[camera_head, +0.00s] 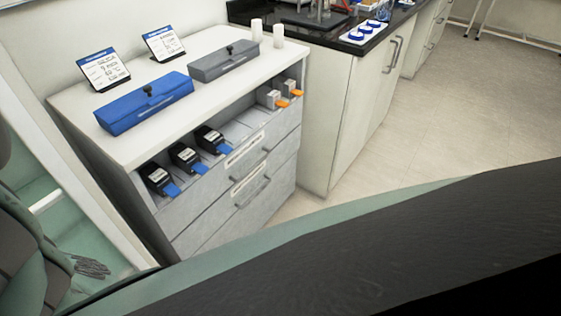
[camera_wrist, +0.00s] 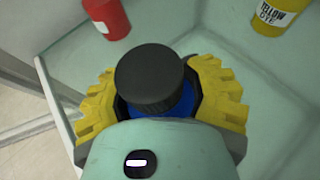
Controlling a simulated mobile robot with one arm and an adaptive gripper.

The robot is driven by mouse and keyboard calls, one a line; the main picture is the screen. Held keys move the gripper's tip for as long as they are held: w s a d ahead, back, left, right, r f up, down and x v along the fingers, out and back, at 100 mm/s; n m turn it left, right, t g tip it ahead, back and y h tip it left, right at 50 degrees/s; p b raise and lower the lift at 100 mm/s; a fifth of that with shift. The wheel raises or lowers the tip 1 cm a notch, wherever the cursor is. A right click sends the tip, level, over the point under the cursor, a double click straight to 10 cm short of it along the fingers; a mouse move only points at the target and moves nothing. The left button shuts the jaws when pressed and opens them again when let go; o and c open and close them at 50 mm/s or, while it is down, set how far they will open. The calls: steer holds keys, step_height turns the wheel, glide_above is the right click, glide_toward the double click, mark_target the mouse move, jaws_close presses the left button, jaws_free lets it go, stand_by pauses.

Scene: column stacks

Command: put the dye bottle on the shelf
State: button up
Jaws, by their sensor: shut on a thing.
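My gripper (camera_wrist: 158,96) has yellow padded fingers on both sides of a bottle (camera_wrist: 150,76) with a black ribbed cap and a blue body. It is shut on this bottle, seen from above in the wrist view. Any label on it is hidden. The bottle and gripper do not show in the head view. A red bottle (camera_wrist: 108,20) and a yellow bottle (camera_wrist: 279,16) labelled "YELLOW DYE" stand apart from it on a pale green surface. In the head view, a white-topped cabinet has an open shelf (camera_head: 234,130) under its top, above grey drawers.
Several black devices with blue tabs (camera_head: 186,158) and small white-grey items with orange tabs (camera_head: 271,98) occupy the shelf; between them is bare room. A blue case (camera_head: 146,106), grey case (camera_head: 222,63) and two signs (camera_head: 103,70) stand on top. A black-topped counter (camera_head: 330,36) adjoins.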

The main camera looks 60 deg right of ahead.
steer(key=shift+w, duration=0.1)
steer(key=o, duration=1.5)
steer(key=shift+c, duration=0.2)
steer(key=shift+r, duration=0.15)
steer(key=p+v, duration=0.1)
steer(key=v, duration=0.5)
steer(key=shift+d, duration=0.2)
steer(key=shift+s+d+r, duration=0.25)
steer(key=shift+s+d, duration=0.1)
steer(key=shift+s, duration=0.1)
